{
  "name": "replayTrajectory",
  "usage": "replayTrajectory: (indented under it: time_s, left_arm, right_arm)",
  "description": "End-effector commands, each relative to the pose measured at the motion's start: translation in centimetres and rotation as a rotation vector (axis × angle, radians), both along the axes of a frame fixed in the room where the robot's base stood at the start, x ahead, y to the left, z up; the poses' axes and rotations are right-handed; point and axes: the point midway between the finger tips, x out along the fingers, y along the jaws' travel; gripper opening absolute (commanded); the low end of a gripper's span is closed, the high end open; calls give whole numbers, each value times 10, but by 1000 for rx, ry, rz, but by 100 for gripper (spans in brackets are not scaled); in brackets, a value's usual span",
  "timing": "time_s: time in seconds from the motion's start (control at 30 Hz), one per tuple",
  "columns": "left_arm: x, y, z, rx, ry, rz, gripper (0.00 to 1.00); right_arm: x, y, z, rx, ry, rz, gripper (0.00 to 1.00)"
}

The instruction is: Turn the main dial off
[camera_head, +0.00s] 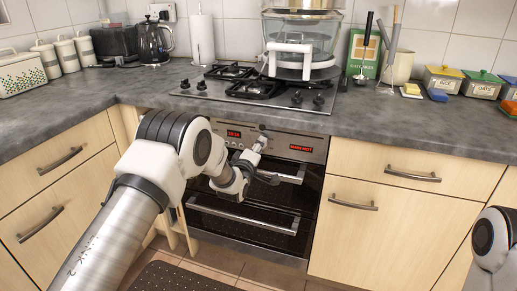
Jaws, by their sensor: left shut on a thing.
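The oven (301,190) is set under the counter, with a steel control panel (315,143) along its top. My right gripper is out of view; only part of my right arm shows at lower right.
The oven door handles (240,215) stick out below the panel. Above is a gas hob (262,87) with a large glass-and-white appliance (300,45) at its back. Drawers with handles (354,205) flank the oven. A dark mat (178,278) lies on the floor.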

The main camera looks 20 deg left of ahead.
Motion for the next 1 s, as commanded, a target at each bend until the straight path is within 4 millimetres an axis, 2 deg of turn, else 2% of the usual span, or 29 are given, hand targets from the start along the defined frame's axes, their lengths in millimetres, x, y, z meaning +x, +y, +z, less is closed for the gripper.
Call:
replayTrajectory:
  time_s: [0.4, 1.0]
  left_arm:
    - [-1, -1, -2, -284, 14, -1, 4]
    - [-1, -1, -2, -361, 17, -1, 4]
  right_arm:
    - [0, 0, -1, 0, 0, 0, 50]
    - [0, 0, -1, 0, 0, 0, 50]
